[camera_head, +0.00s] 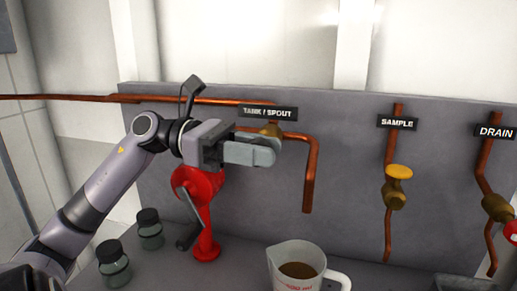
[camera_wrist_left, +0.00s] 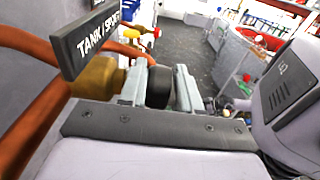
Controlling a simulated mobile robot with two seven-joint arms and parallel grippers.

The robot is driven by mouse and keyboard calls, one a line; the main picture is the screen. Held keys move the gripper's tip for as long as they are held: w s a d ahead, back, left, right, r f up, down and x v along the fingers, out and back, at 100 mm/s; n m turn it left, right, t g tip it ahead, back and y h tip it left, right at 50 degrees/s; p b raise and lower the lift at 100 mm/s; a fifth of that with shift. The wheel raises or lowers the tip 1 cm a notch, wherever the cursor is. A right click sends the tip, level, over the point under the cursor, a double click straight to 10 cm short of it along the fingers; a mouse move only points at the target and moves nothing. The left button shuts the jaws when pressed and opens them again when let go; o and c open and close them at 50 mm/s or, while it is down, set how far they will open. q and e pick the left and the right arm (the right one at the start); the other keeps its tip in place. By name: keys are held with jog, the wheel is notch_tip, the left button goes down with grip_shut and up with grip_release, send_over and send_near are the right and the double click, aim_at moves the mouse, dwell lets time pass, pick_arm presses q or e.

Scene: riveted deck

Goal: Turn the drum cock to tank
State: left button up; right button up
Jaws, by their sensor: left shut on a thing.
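The drum cock has a brass body (camera_head: 270,130) under the "TANK / SPOUT" plate (camera_head: 268,112), on a copper pipe along the grey panel. My left gripper (camera_head: 258,152) is in front of it in the head view and hides most of the cock's handle. In the left wrist view, the brass body (camera_wrist_left: 98,78) is beside the jaws, and the fingers are closed on the black handle (camera_wrist_left: 158,90). I cannot clearly tell which way the handle points. My right gripper is in neither view.
A red hand pump (camera_head: 206,215) stands below my left arm. Two dark-capped jars (camera_head: 149,230) are at the left. A measuring jug (camera_head: 297,268) with brown liquid stands below the copper spout (camera_head: 309,185). The sample cock (camera_head: 396,190) and drain pipe (camera_head: 483,160) are to the right.

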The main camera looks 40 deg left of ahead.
pick_arm(q)
jog(key=shift+r+g+y, duration=0.1)
jog(key=shift+g+y, duration=0.4)
jog(key=shift+y, duration=0.4)
jog(key=shift+r+g+y+p, duration=0.1)
jog(key=shift+g+y+p, duration=0.35)
jog(key=shift+y, duration=0.35)
jog(key=shift+r+g+y+p, duration=0.1)
jog(key=shift+g+y+p, duration=0.25)
jog(key=shift+y+p, duration=0.4)
jog(key=g+y+p, duration=0.1)
jog(key=y+p, duration=0.1)
jog(key=shift+p, duration=0.35)
jog(key=shift+d+f+g+y+p, duration=0.1)
jog(key=shift+f+g+y+p, duration=0.2)
jog(key=shift+g+y+p, duration=0.7)
jog(key=shift+w+f+y, duration=0.1)
jog(key=shift+y, duration=0.85)
jog(key=shift+d+f+g+y, duration=0.1)
jog(key=shift+g+y, duration=1.2)
jog(key=shift+y, duration=1)
